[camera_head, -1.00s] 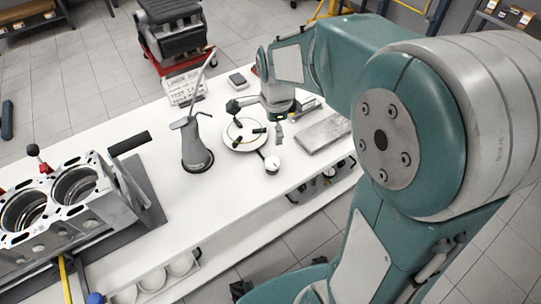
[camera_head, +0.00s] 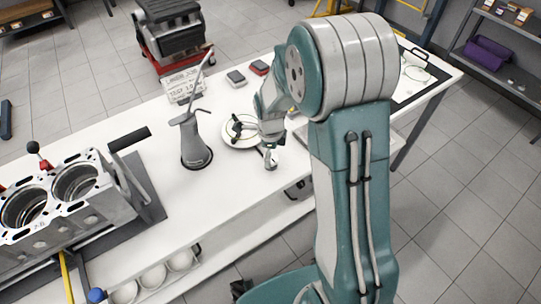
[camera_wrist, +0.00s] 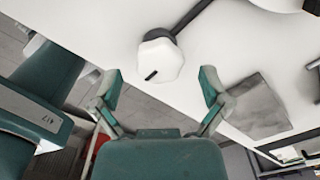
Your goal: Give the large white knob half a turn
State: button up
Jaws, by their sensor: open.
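The large white knob (camera_wrist: 160,62) shows in the wrist view as a many-sided white cap with a short black mark near its lower left edge. It sits at the end of a dark arm-like piece on the white bench top. My gripper (camera_wrist: 160,88) is open and empty, with its fingertips spread left and right just below the knob in the picture. No contact with the knob shows. In the head view my gripper (camera_head: 270,157) is over the knob's place and mostly hides it.
A round white plate with dark handles (camera_head: 229,142) lies beside my gripper. A grey oil can (camera_head: 194,143) stands left of it. An engine block (camera_head: 62,212) is at the left. A flat grey plate (camera_wrist: 258,108) lies right of the knob in the wrist view.

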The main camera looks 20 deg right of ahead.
jog(key=shift+f, duration=0.65)
jog(key=c, duration=1.1)
jog(key=shift+c, duration=0.2)
jog(key=shift+n, duration=0.4)
